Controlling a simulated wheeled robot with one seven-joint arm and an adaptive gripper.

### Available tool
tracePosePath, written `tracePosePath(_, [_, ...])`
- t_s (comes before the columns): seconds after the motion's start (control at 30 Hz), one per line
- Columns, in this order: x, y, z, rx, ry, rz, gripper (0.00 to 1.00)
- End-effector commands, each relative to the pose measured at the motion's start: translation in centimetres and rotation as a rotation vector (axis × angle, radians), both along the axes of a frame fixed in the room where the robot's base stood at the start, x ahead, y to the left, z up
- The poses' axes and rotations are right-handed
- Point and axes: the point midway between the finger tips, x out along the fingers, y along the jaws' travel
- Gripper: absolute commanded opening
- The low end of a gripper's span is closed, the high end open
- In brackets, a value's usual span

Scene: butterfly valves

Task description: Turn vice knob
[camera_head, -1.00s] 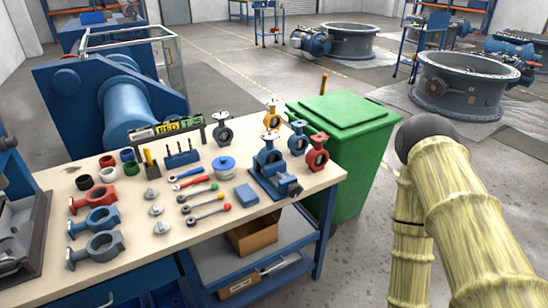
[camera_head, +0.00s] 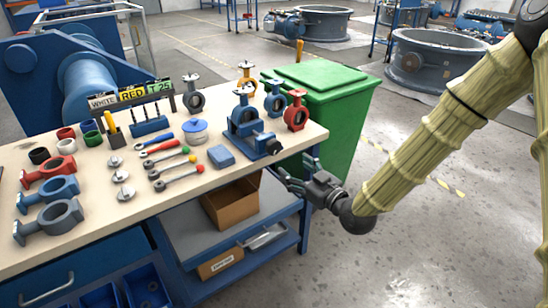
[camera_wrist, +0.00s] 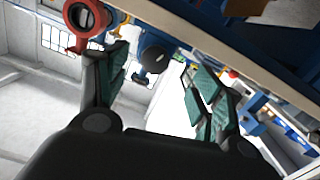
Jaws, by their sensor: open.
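The blue vice (camera_head: 243,126) stands on the workbench near its front right corner, with a valve body clamped in it. Its knob (camera_head: 275,148) faces the right edge of the bench. In the wrist view the dark round knob (camera_wrist: 154,60) shows between and beyond my fingertips. My gripper (camera_head: 297,170) is open and empty. It is just off the bench's right edge, slightly lower than the vice and apart from the knob. In the wrist view both green-padded fingers of my gripper (camera_wrist: 154,72) are spread.
A red valve (camera_head: 296,113) stands behind the vice on the right. The workbench (camera_head: 150,205) edge is close to my gripper. A green bin (camera_head: 335,110) stands just behind my gripper. Tools and valve bodies cover the bench's left. The floor on the right is open.

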Motion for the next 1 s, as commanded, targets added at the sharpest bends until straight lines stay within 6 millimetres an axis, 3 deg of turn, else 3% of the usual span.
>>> tracePosePath(0.17, [0.8,0.4,1.7,0.008,-0.056,0.01,0.67])
tracePosePath(0.7, [6.9,4.9,1.6,0.007,-0.053,0.01,0.67])
tracePosePath(1.0, [9.0,6.4,1.6,0.007,-0.052,0.009,0.67])
